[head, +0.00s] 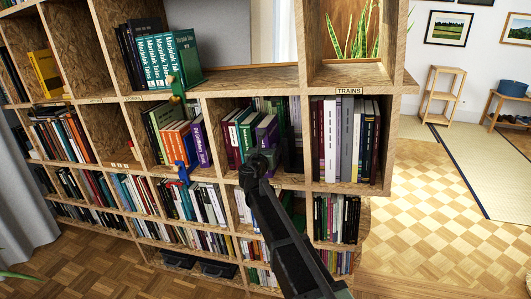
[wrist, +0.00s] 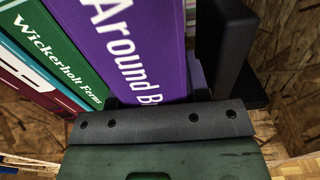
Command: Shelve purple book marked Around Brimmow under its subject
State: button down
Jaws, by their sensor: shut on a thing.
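The purple book (head: 267,133) marked "Around B…" stands upright in the middle compartment, at the right end of a row of maroon and green books. In the wrist view its spine (wrist: 130,45) fills the middle, and the rest of its title is hidden by my gripper. The green book "Wickerholt Ferns" (wrist: 50,45) is directly to its left. Any label under this compartment is hidden by my arm.
The compartment to the right is labelled TRAINS (head: 349,91) and holds white, grey and dark books (head: 345,140). Left are orange and purple books (head: 185,143), with green (head: 176,88) and blue (head: 181,173) objects at the shelf edges. Bare chipboard (wrist: 290,100) shows right of my finger.

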jog(key=shift+x, duration=1.15)
jog(key=shift+f, duration=0.2)
jog(key=c, duration=0.5)
grip_release()
jog(key=shift+s, duration=0.1)
jog(key=v, duration=1)
jog(key=shift+s+a, duration=0.15)
jog(key=shift+s, duration=0.2)
